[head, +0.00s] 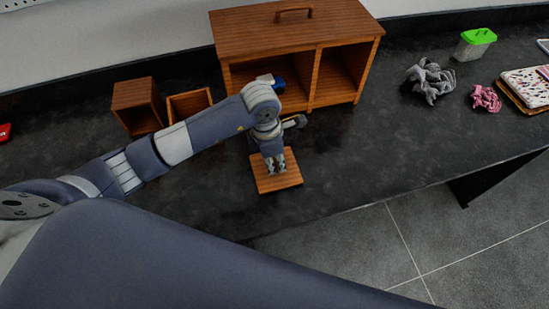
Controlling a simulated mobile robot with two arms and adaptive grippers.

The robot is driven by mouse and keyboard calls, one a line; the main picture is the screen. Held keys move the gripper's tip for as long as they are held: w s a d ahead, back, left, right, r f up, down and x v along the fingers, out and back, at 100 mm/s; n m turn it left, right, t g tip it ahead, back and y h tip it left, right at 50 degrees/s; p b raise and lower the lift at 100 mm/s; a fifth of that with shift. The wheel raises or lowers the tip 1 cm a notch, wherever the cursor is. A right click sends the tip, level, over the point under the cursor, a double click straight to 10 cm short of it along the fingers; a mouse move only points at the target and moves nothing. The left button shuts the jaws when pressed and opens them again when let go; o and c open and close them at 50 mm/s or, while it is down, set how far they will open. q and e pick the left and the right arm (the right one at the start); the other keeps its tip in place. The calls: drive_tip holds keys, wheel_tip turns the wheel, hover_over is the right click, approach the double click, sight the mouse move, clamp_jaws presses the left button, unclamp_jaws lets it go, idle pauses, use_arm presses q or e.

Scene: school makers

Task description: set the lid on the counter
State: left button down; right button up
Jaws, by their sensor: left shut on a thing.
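The lid (286,183) is a flat, square wooden panel near the front edge of the dark counter (365,150). My left gripper (275,166) reaches down over the middle of the lid and is shut on it. The fingers hide the part they grip. The lid looks flat and lies low over the counter; I cannot tell whether it touches the surface. My right gripper is not in view.
A wooden cabinet (290,35) with open compartments stands behind, with a blue object (279,84) inside. Two small wooden boxes (135,104) (189,102) stand left. Grey cloth (430,80), pink cloth (486,98) and a green-lidded container (474,44) lie right. Counter right of the lid is clear.

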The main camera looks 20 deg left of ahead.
use_arm(q)
drive_tip(key=shift+f, duration=0.15)
drive_tip(key=c, duration=1.4)
unclamp_jaws()
drive_tip(key=shift+o, duration=0.2)
drive_tip(key=shift+r, duration=0.35)
wheel_tip(320, 180, up, 12)
drive_tip(key=a+b, duration=0.1)
drive_tip(key=b, duration=0.1)
drive_tip(key=shift+s+a+f, duration=0.15)
drive_tip(key=shift+s+f, duration=0.05)
drive_tip(key=shift+s, duration=0.2)
